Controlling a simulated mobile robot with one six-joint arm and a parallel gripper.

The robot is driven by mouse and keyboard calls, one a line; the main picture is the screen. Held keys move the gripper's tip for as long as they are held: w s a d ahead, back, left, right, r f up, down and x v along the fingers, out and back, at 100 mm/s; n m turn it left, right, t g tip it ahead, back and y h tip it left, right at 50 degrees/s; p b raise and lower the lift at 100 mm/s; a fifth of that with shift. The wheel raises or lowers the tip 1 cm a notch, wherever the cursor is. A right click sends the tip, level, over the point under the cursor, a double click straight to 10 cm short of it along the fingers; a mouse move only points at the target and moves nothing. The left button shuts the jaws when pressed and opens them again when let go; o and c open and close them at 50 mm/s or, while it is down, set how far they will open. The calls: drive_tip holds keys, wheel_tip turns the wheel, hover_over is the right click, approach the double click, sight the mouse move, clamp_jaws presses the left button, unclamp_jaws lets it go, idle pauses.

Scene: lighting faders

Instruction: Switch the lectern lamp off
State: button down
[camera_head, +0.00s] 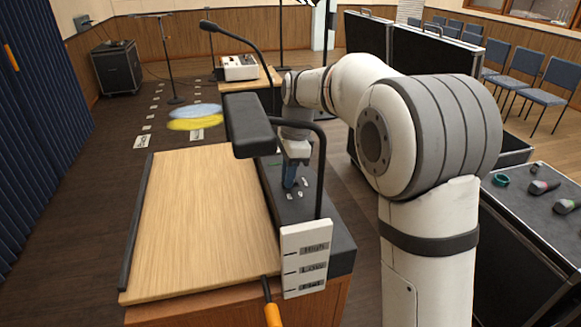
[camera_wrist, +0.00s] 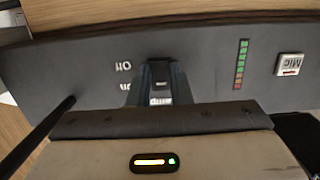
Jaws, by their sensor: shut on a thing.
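The lectern (camera_head: 205,215) has a pale sloping wooden top with a dark control panel (camera_wrist: 80,45) along its right side. The lectern lamp (camera_head: 250,125) has a dark box-shaped head on a thin bent stem; I cannot tell whether it is lit. My gripper (camera_head: 290,182) is down at the panel. In the wrist view, my gripper (camera_wrist: 158,98) is shut on a small dark switch (camera_wrist: 160,78), with a white label just below it. The "Off" marking (camera_wrist: 123,67) and another, probably "On" (camera_wrist: 125,86), appear upside down left of the switch. The fingers partly hide the switch.
A level meter (camera_wrist: 241,64) and a "Mic" button (camera_wrist: 289,66) sit right of the switch. A dark stem (camera_wrist: 40,135) crosses the lower left. A white card (camera_head: 303,262) marked High and Low stands at the lectern's front corner. A black case (camera_head: 545,215) stands at right.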

drive_tip(key=c, duration=1.3)
unclamp_jaws()
drive_tip(key=shift+r, duration=0.1)
drive_tip(key=r, duration=0.5)
drive_tip(key=d+r, duration=0.1)
drive_tip(key=r, duration=0.1)
drive_tip(key=shift+w+r, duration=0.15)
drive_tip(key=shift+r, duration=0.15)
